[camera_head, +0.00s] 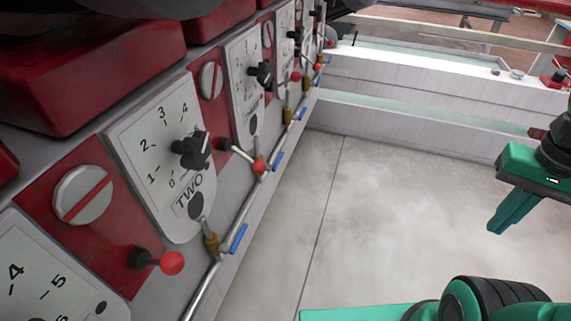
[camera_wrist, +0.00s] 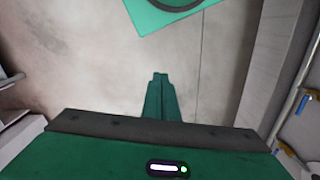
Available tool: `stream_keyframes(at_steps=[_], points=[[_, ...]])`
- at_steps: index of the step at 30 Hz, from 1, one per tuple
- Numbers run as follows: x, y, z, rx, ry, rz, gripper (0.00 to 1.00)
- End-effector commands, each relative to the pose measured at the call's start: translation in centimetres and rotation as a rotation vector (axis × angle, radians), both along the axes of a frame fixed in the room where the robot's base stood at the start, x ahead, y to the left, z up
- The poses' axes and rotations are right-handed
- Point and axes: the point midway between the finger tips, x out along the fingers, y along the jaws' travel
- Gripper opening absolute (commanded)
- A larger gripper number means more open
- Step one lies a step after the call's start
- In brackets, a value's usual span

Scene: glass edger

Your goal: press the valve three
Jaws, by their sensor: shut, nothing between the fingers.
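I cannot read which is valve three. My gripper (camera_head: 496,230) is at the right of the head view, well apart from the panels, pointing down. In the wrist view its fingers (camera_wrist: 160,76) are shut and empty over the floor. A blue handle (camera_wrist: 302,104) shows at the wrist view's right edge.
Red-knobbed levers (camera_head: 172,263) and black dials (camera_head: 192,150) stick out from the panel row. A metal pipe (camera_head: 205,290) runs along its foot. The pale floor (camera_head: 385,220) between panels and gripper is clear. A low white wall (camera_head: 415,125) closes the back.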

Motion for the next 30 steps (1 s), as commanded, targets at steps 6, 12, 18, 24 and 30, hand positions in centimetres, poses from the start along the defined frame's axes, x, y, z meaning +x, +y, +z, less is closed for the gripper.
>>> stream_keyframes(at_steps=[6,12,18,24,30], points=[[4.8,0.0,-2.4,0.019,0.02,-0.019,0.0],[10.4,2.3,-6.3,0.091,0.026,-0.053,0.0],[15.1,5.8,-10.8,0.212,0.036,-0.111,0.0],[18.9,10.5,-15.2,0.377,0.059,-0.199,0.0],[21.9,15.8,-18.9,0.573,0.103,-0.326,0.0]])
